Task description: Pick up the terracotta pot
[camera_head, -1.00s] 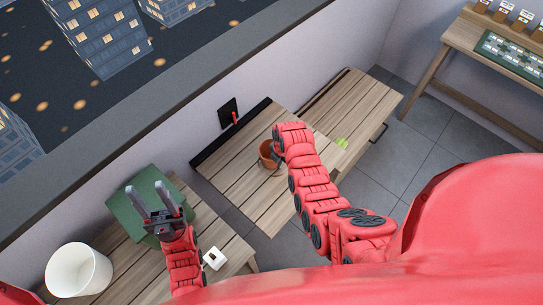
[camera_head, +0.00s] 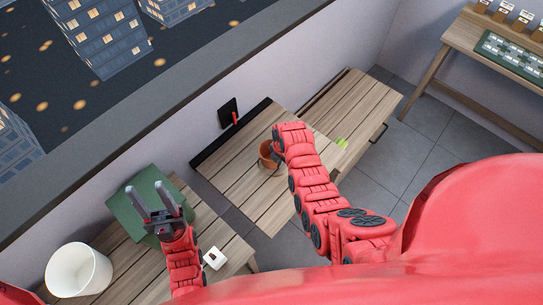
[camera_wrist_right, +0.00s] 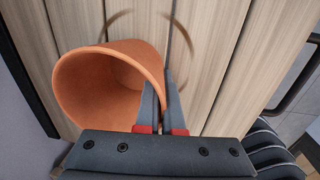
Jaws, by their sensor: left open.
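The terracotta pot (camera_head: 266,156) is over the slatted wooden table by the wall, partly covered by my right arm in the head view. In the right wrist view the pot (camera_wrist_right: 97,88) shows its open mouth and looks tilted. My right gripper (camera_wrist_right: 160,88) has its fingers close together at the pot's rim, one inside and one outside, pinching the wall. I cannot tell for sure whether the pot's base is clear of the table. My left gripper (camera_head: 147,187) is open and empty, above a green box at the left.
The green box (camera_head: 135,207), a white bucket (camera_head: 78,270) and a small white item (camera_head: 213,258) are on the left table. A black panel with a red part (camera_head: 230,113) is at the wall. A light green item (camera_head: 342,142) lies right of my right arm. A faint ring (camera_wrist_right: 130,14) marks the planks.

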